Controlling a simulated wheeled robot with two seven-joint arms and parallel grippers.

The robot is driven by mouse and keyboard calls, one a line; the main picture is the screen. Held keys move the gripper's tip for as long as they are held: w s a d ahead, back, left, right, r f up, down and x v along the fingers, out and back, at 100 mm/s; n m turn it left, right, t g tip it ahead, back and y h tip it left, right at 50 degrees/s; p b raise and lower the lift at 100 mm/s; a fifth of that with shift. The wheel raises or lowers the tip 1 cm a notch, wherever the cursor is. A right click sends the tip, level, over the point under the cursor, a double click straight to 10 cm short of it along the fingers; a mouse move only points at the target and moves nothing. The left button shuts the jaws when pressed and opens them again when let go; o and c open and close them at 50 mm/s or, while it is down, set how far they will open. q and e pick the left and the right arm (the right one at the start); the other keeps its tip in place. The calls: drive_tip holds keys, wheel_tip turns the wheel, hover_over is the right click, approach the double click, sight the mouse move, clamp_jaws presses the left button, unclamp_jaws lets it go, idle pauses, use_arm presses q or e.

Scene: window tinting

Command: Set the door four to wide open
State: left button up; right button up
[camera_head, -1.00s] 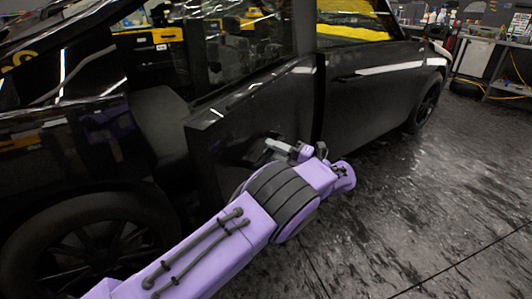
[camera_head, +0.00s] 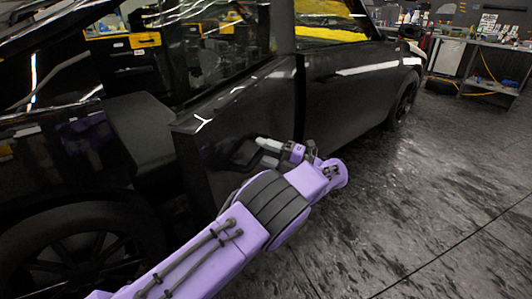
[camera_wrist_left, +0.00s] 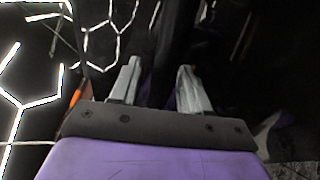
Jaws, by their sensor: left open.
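The black car's rear door (camera_head: 225,125) stands partly open, with its free edge swung out at the left and its other edge near the pillar. My left gripper (camera_head: 268,148) is at the outer face of this door, close to the dark handle area, which is partly hidden. In the left wrist view, the two grey fingers of my left gripper (camera_wrist_left: 158,88) are apart, with dark surfaces beyond them. I cannot tell whether a finger touches the door. My right gripper is not in view.
The front door (camera_head: 345,100) is closed on the right. A rear wheel (camera_head: 85,250) is at the lower left. The dark floor (camera_head: 440,200) to the right is clear. A workbench (camera_head: 480,50) with bottles stands at the back right.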

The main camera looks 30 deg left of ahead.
use_arm(q)
drive_tip(key=b+v, duration=0.6)
drive_tip(key=v, duration=0.4)
drive_tip(key=shift+d, duration=0.25)
drive_tip(key=shift+c, duration=0.3)
